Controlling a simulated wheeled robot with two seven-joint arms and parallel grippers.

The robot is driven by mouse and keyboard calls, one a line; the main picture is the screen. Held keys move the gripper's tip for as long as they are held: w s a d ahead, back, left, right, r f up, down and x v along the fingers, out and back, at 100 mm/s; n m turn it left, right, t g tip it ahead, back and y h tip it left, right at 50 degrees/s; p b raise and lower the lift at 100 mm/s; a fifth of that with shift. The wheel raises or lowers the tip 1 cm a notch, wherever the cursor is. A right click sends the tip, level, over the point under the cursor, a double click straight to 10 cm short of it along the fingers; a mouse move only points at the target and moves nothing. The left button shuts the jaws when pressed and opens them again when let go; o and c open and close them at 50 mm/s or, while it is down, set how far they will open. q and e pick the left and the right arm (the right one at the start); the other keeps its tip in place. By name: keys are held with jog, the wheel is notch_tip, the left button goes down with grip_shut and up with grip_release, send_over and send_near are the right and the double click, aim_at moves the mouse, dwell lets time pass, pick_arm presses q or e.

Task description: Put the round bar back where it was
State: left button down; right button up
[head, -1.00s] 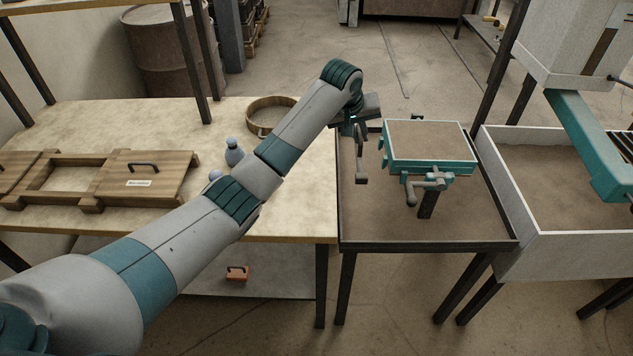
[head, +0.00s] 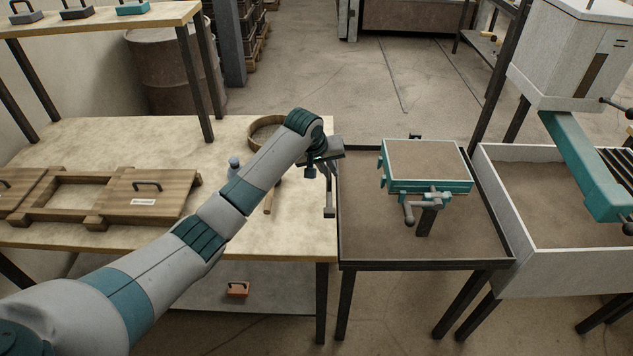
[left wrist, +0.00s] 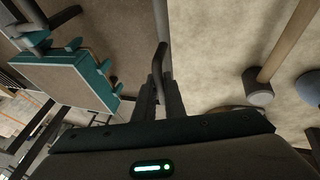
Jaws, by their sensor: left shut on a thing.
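My left gripper (head: 328,182) is shut on a grey round bar (left wrist: 160,28), which runs away from between its fingers in the left wrist view. In the head view the held bar hangs by the gripper over the seam between the wooden table and the dark sand tray, and its outline is hard to separate from the fingers. The left gripper also shows in the left wrist view (left wrist: 160,88). A teal-framed sand box (head: 428,165) on a post stands to its right, with a grey-handled clamp (head: 425,203) at its front. My right gripper is not in view.
The wooden table (head: 255,240) bears a round sieve (head: 268,133), a grey-blue bottle-shaped thing (head: 234,167), a wooden-handled tool (head: 270,200) and a wooden frame with a lid (head: 148,200). The dark-rimmed tray (head: 430,265) holds sand. A white sand bin (head: 560,255) stands at right.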

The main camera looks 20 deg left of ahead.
pick_arm(q)
jog(key=a+f, duration=0.1)
jog(key=s+a+f+p, duration=0.1)
jog(key=a, duration=0.1)
jog(key=shift+a, duration=0.15)
jog(key=shift+s+f+p, duration=0.1)
jog(key=shift+f+p, duration=0.25)
jog(key=shift+f, duration=0.3)
jog(key=shift+f+p, duration=0.35)
jog(key=shift+f, duration=1.05)
jog(key=shift+f, duration=0.1)
jog(key=c, duration=1.8)
grip_release()
jog(key=shift+c, duration=0.2)
